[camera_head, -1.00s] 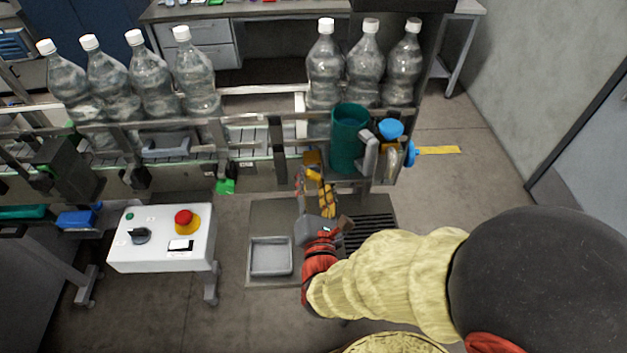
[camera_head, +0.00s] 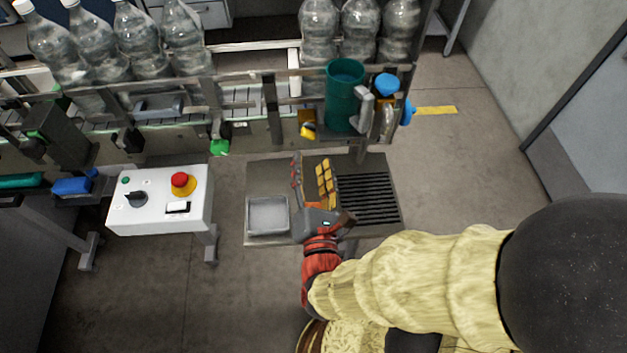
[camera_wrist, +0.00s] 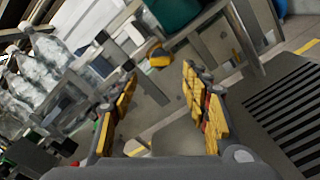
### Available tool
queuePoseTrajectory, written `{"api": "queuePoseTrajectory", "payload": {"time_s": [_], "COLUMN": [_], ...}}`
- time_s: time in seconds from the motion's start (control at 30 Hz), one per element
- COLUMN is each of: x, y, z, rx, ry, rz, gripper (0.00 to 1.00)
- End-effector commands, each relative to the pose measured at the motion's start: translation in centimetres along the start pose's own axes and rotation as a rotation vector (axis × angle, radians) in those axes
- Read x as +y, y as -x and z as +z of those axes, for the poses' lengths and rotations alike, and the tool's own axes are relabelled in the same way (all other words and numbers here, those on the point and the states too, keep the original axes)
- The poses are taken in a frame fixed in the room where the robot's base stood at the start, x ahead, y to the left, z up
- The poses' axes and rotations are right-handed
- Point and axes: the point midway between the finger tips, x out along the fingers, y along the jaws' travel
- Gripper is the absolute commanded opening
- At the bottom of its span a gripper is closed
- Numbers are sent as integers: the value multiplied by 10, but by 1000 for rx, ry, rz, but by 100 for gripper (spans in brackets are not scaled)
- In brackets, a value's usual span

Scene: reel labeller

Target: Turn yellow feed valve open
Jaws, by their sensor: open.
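The yellow feed valve (camera_head: 308,129) is a small yellow knob on the front of the conveyor frame, just left of and below the green cylinder. It also shows in the wrist view (camera_wrist: 159,57), beyond the fingertips and near the middle. My gripper (camera_head: 311,170) is open and empty, below and in front of the valve, with a clear gap to it. Its yellow-padded fingers stand apart on either side of the wrist view (camera_wrist: 160,88). The exact angle of the valve's handle is hard to tell.
A green cylinder (camera_head: 344,98) and blue knobs (camera_head: 387,84) sit right of the valve. A green valve (camera_head: 219,147) is to the left. A white control box (camera_head: 158,200) with a red button stands at left. Bottles (camera_head: 184,38) line the conveyor. A grate (camera_head: 368,198) lies below.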

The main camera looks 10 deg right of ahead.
Motion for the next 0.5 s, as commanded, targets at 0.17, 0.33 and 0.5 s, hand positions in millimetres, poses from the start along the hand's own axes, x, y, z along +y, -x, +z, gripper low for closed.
{"api": "queuePoseTrajectory", "payload": {"time_s": [0.17,0.33,0.5], "x": [1,0,0], "y": [20,32,38], "z": [-1,0,0], "rx": [3,2,1], "ry": [0,0,1], "rz": [5,3,1], "gripper": [47,47,47]}}
